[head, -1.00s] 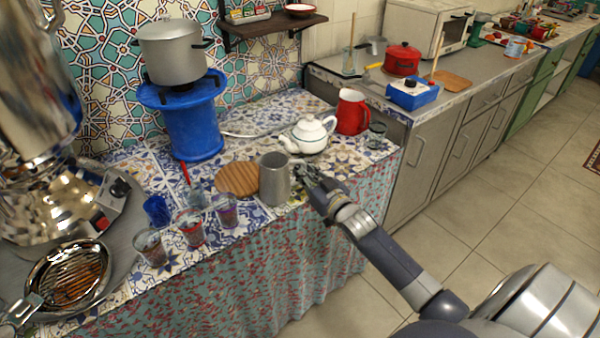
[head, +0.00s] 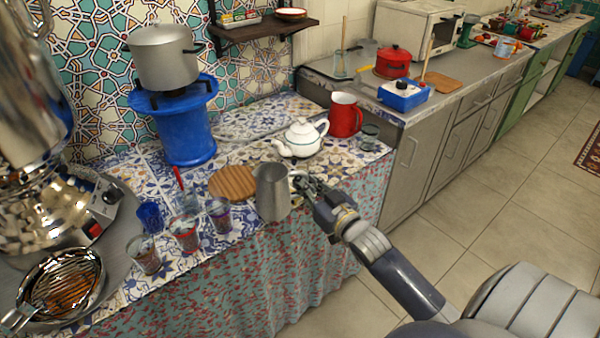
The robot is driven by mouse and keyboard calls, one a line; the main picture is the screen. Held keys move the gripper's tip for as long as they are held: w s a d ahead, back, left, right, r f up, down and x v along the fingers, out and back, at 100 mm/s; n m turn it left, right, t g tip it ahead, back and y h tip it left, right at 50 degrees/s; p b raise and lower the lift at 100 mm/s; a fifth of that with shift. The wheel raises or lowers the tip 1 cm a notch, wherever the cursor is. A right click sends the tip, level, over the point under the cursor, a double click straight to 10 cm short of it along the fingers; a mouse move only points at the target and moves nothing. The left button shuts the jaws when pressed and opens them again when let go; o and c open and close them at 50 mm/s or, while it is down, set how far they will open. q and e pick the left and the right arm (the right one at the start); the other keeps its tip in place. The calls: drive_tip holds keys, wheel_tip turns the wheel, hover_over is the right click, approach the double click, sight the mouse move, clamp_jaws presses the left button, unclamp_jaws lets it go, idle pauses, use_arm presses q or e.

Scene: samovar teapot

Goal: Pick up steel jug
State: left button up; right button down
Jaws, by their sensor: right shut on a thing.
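The steel jug (head: 271,193) is a plain grey metal jug near the front edge of the tiled table, close to upright. My right gripper (head: 304,184) comes in from the lower right and is shut on the jug's handle side. Its fingers hide most of the handle. I cannot tell whether the jug's base touches the table. My left gripper is not in view.
A round wooden board (head: 232,183) lies left of the jug. A white teapot (head: 301,140) and a red pitcher (head: 344,114) stand behind it. Several glasses, such as one (head: 219,216), stand to the left. The table's front drops to a patterned cloth (head: 230,275).

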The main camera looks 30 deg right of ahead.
drive_tip(key=s+a+r, duration=0.1)
drive_tip(key=s+a, duration=0.1)
drive_tip(key=s, duration=0.6)
drive_tip(key=shift+a, duration=0.3)
idle(2.1)
